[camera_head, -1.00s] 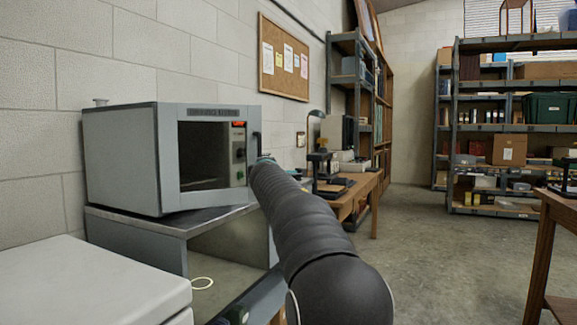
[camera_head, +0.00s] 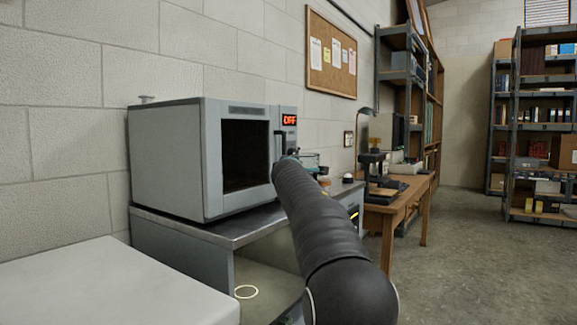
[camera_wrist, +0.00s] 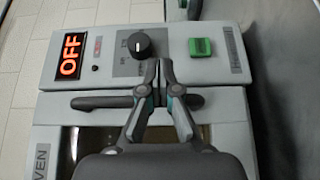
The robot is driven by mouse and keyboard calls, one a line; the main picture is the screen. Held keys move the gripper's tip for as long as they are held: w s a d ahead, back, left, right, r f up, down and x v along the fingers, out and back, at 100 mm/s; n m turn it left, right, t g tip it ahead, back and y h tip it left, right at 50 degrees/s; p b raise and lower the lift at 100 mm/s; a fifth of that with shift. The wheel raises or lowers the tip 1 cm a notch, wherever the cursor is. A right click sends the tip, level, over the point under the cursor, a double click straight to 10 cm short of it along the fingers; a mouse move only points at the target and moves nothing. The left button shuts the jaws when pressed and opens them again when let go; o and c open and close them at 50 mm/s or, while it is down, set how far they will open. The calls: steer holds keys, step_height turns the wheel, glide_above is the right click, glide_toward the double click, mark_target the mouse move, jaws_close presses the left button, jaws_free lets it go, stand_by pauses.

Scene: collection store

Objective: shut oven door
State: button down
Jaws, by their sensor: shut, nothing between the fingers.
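The oven (camera_head: 166,160) is a grey box on a metal-topped stand. Its door (camera_head: 212,165), with a dark window, looks flush or nearly flush with the control panel (camera_head: 288,135); I cannot tell whether a small gap is left. The door's dark handle (camera_head: 278,146) is upright at the panel side, and it also shows in the wrist view (camera_wrist: 95,102). My gripper (camera_wrist: 157,66) is shut and empty. It lies across the middle of the handle with its fingertips by the panel's edge; contact is unclear. In the head view my arm mostly hides it.
The panel's display (camera_head: 290,120) reads OFF in red. A black knob (camera_wrist: 140,44) and a green switch (camera_wrist: 201,47) lie close to my fingertips. A white-topped unit (camera_head: 110,285) stands at front left, a wooden table (camera_head: 408,195) to the right. The floor at right is clear.

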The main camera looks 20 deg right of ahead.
steer(key=shift+d, duration=0.25)
steer(key=s+d, duration=0.8)
steer(key=s, duration=0.3)
steer(key=shift+d+b, duration=0.2)
steer(key=shift+b, duration=0.1)
steer(key=shift+s, duration=0.15)
